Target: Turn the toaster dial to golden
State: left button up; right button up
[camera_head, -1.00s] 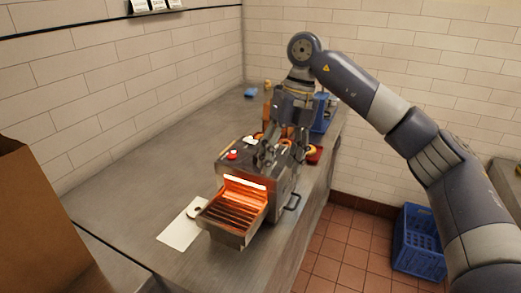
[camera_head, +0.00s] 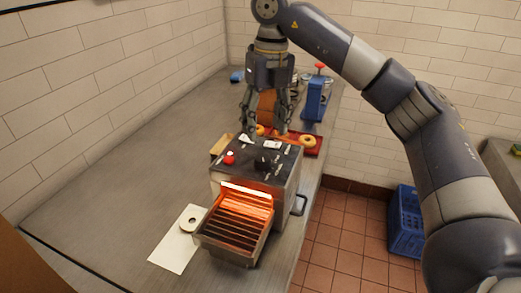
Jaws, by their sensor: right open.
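The toaster (camera_head: 288,178) is a steel box with a dark top panel, standing on the counter with its front mouth glowing orange. A dark knob, which looks like the dial (camera_head: 264,160), stands on the top panel. A red knob (camera_head: 229,158) is to its left. The markings around the dial are too small to read. My right gripper (camera_head: 267,131) is open, pointing down above the back edge of the toaster top, behind the dial and apart from it. My left gripper is not in view.
A slotted tray (camera_head: 232,237) juts from the toaster's front. A white card (camera_head: 172,255) with a bagel-like ring lies left of it. Behind are a red tray (camera_head: 311,152) with bagels and a blue device (camera_head: 314,99). The counter's left side is clear.

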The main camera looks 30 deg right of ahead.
aim_at(263, 157)
notch_tip(263, 157, down, 5)
jog(key=shift+s+a+f+p, duration=0.1)
jog(key=shift+s+a+p, duration=0.05)
jog(key=shift+p, duration=0.5)
notch_tip(263, 157, down, 3)
jog(key=shift+a+f, duration=0.1)
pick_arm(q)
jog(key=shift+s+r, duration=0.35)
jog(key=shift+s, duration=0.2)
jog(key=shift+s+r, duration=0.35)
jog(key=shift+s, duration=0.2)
pick_arm(e)
jog(key=c, duration=1.1)
